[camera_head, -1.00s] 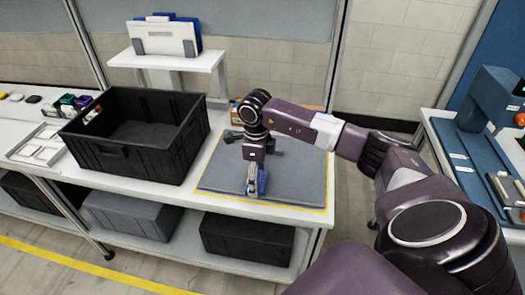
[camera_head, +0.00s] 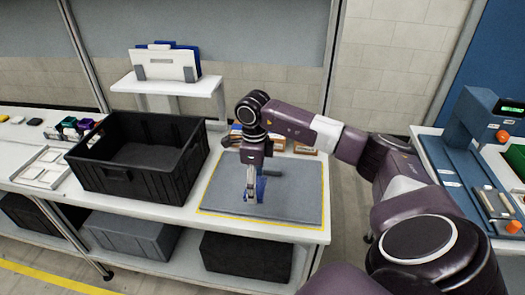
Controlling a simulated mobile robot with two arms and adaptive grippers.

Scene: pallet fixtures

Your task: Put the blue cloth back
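The blue cloth (camera_head: 261,188) is a small blue patch at the fingers of my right gripper (camera_head: 251,196). The gripper points down over the grey mat (camera_head: 295,200) with the yellow border on the table. The cloth shows beside and behind the fingers. The fingers look close together, but I cannot tell whether they are shut on the cloth or whether it touches the mat. My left gripper is not in view.
A black crate (camera_head: 150,190) stands left of the mat. Small boxes (camera_head: 280,142) stand behind it. A raised white shelf (camera_head: 168,86) holds folders at the back. A blue fixture (camera_head: 470,150) stands at the right. Most of the mat is clear.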

